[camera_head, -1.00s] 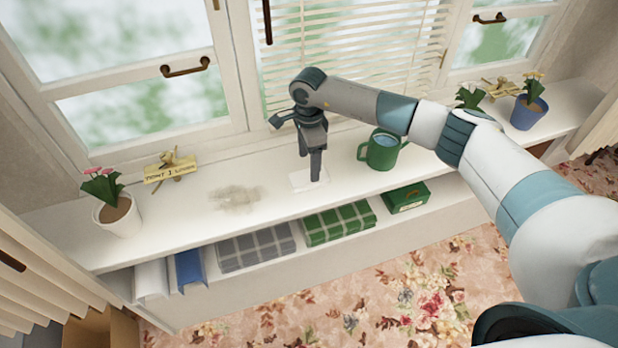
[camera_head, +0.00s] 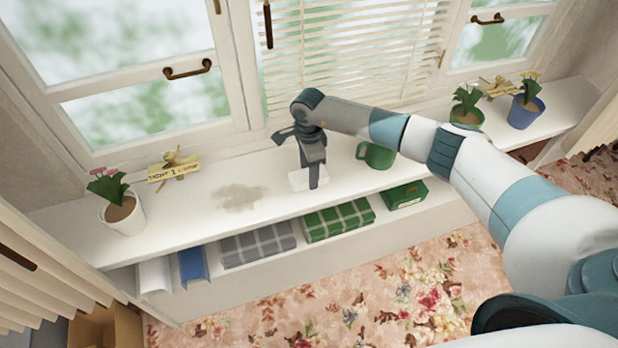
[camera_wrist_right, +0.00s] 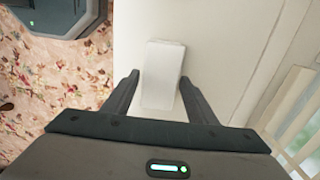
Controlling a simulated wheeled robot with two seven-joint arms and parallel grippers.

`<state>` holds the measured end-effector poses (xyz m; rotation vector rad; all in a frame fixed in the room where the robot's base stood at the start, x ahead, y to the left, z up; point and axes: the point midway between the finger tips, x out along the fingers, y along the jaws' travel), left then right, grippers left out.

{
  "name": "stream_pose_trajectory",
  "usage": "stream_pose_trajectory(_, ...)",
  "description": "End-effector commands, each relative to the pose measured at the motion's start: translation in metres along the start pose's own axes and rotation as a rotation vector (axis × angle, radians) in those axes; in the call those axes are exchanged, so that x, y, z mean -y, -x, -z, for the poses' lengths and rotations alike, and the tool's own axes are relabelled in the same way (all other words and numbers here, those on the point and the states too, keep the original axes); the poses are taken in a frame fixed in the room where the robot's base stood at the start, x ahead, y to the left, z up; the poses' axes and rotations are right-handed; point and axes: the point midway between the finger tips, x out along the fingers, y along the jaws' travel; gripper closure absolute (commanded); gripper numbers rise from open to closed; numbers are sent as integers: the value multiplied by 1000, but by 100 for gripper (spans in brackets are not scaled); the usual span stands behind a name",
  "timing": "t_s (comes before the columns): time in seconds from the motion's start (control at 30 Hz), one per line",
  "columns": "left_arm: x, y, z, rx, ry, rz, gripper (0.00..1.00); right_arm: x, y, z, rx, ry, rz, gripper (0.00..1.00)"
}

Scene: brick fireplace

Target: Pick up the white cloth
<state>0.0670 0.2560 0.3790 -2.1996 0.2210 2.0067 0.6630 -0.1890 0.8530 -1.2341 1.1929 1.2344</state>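The white cloth (camera_head: 299,181) is a small folded pad on the white window shelf, near its front edge. My right gripper (camera_head: 313,184) points down at it and hides part of it in the head view. In the right wrist view the cloth (camera_wrist_right: 162,88) lies between the two dark fingers of my right gripper (camera_wrist_right: 159,80). The fingers are apart, one on each side of it, with a gap at the left finger. I cannot tell whether the right finger touches it. My left gripper is not in view.
A green mug (camera_head: 376,156) stands right of the gripper, partly behind my arm. A grey stain (camera_head: 241,197) marks the shelf (camera_head: 170,222) to the left. Potted flowers (camera_head: 122,212) and a small sign (camera_head: 174,170) stand farther left.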

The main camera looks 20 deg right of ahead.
Motion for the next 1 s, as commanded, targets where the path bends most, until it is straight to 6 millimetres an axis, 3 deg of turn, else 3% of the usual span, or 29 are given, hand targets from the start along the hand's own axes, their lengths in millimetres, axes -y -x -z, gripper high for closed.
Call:
stream_pose_trajectory(0.03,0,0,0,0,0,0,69,0,0,0,0,0,0,61)
stream_pose_trajectory(0.1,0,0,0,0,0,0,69,0,0,0,0,0,0,77)
stream_pose_trajectory(0.57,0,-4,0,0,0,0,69,1,7,0,0,0,2,79)
stream_pose_trajectory(1.0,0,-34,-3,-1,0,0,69,1,71,0,0,1,5,79)
